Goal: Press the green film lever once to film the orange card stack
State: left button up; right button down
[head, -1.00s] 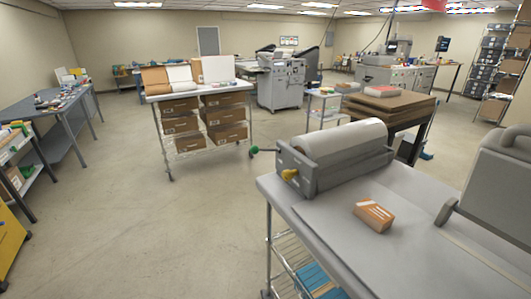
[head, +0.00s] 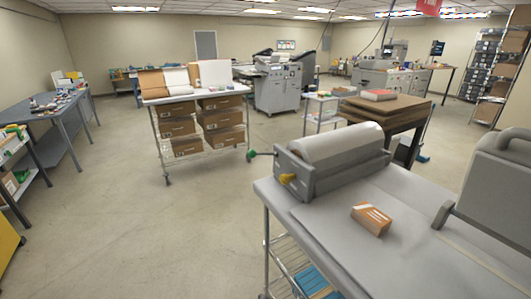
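The orange card stack (head: 371,219) with white marks on top lies on the grey table (head: 345,235), in front of the laminator. The laminator (head: 325,180) is a grey housing carrying a large white film roll (head: 343,143). The green film lever (head: 252,154) sticks out to the left from the laminator's far left corner, its green knob at the end. A yellow knob (head: 287,179) sits on the laminator's left end face. Neither of my grippers is in view.
A large grey machine part (head: 490,190) stands on the table's right side. A cart with brown boxes (head: 220,120) stands beyond, left of the laminator. A long table (head: 50,112) lines the left wall. The floor (head: 150,230) left of the grey table is open.

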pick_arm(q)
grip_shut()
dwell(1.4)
